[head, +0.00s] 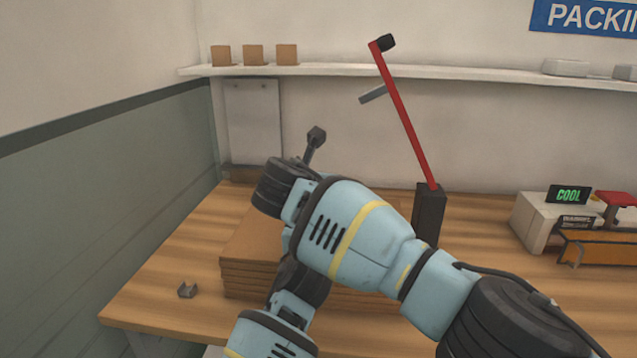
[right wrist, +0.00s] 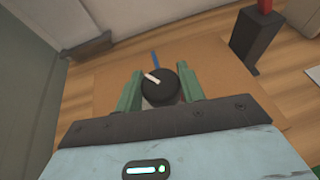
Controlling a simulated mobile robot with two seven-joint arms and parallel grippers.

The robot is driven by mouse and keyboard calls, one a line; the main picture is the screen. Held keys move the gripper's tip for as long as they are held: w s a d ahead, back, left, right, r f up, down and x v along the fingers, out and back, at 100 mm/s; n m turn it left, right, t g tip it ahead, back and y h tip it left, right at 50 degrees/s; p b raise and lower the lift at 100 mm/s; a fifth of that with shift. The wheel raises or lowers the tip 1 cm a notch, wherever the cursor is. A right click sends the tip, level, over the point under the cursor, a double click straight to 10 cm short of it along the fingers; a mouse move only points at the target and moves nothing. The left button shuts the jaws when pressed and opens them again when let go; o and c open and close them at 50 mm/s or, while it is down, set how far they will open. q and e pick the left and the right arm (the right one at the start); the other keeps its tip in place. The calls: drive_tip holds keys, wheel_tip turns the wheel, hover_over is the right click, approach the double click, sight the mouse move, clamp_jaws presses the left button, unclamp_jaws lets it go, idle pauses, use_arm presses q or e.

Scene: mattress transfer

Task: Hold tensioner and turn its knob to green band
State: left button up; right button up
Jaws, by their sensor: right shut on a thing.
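In the right wrist view my right gripper (right wrist: 160,92) has its two green fingers on either side of the round black knob (right wrist: 161,88) and is shut on it. A white pointer on the knob points up and left. A thin blue strip shows just beyond the knob. The tensioner's body is mostly hidden under the knob and fingers, and I cannot make out a green band. In the head view my right arm crosses the middle and hides the knob and the gripper. My left arm rises from the bottom; its gripper is hidden behind the right arm.
A stack of brown cardboard (head: 250,285) lies on the wooden table (head: 150,300). A dark post (head: 429,212) with a tilted red lever (head: 405,120) stands behind.

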drive_tip(key=o, duration=1)
drive_tip(key=shift+v, duration=5.95)
drive_tip(key=shift+r, duration=0.1)
